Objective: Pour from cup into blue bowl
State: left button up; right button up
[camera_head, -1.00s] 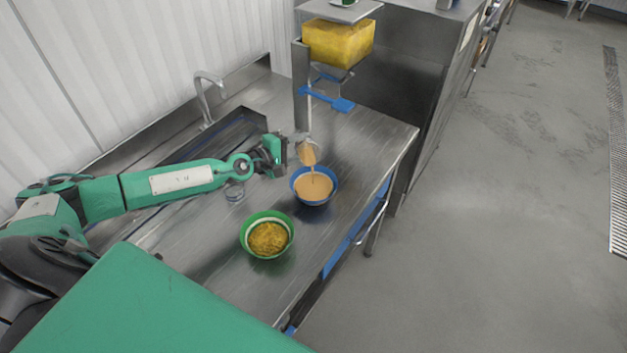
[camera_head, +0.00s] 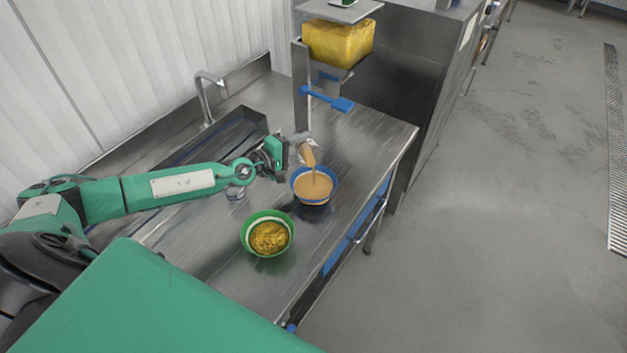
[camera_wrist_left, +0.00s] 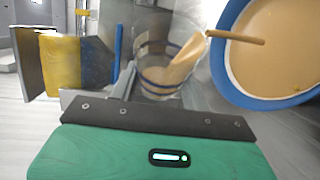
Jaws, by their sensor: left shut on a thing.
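The cup (camera_head: 307,154) is tilted over the blue bowl (camera_head: 295,190), and a thin stream of tan liquid runs from it into the bowl. In the left wrist view the cup (camera_wrist_left: 158,84) is clear with tan liquid along one side. The blue bowl (camera_wrist_left: 222,75) holds tan liquid there too, with the stream falling into it. My left gripper (camera_head: 291,150) is shut on the cup, at the left of the bowl. Its fingertips are partly hidden. My right gripper is not in view.
A green bowl (camera_head: 247,237) with yellow food stands nearer on the metal table (camera_head: 215,262). A small clear glass (camera_head: 235,192) is partly behind my left arm. A dispenser with a yellow block (camera_head: 338,43) and blue lever (camera_head: 328,98) stands behind. A sink (camera_head: 222,137) lies at left.

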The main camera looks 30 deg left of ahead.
pick_arm(q)
jog(key=shift+s+d+r+m+t, duration=0.15)
jog(key=shift+r+m+t, duration=0.2)
jog(key=shift+m+t, duration=0.25)
dwell(0.7)
jog(key=shift+g, duration=0.3)
